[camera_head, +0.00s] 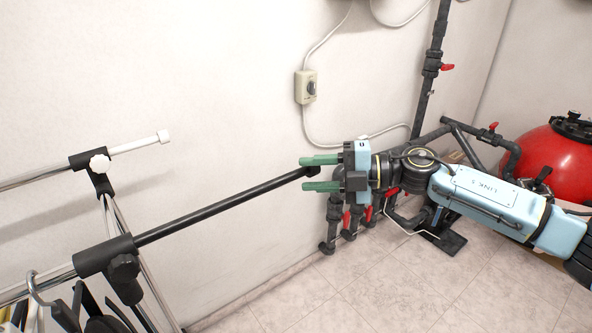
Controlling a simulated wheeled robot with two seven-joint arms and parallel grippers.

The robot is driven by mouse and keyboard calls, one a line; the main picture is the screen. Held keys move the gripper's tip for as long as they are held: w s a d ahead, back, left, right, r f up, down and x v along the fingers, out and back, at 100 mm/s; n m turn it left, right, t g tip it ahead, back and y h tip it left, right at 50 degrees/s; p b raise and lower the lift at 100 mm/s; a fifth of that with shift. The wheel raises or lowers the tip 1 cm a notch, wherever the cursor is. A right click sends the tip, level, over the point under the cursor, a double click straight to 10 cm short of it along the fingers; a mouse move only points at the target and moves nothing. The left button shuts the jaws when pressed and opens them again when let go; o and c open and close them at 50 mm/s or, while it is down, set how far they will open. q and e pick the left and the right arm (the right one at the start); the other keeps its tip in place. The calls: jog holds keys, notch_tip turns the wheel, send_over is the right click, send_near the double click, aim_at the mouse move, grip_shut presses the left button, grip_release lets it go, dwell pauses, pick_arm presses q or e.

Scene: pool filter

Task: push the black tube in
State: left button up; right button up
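The black tube (222,207) juts out to the right and slightly upward from a black joint (104,256) on a clothes rack. A long length of it is exposed. My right gripper (320,174) has two green fingers pointing left, spread apart. The dark free end of the tube lies between or just in front of the fingers in this view. I see gaps between the tube and the fingers; whether the end touches the gripper I cannot tell. My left gripper is not in view.
A white upper rail (138,144) with a white end cap runs above the tube. Hangers (85,308) hang at the lower left. Dark pipes with red valves (347,217) stand behind my gripper. A red tank (553,160) is at the right. The tiled floor in front is clear.

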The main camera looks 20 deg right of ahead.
aim_at(302, 175)
jog(key=shift+x, duration=1.95)
grip_shut()
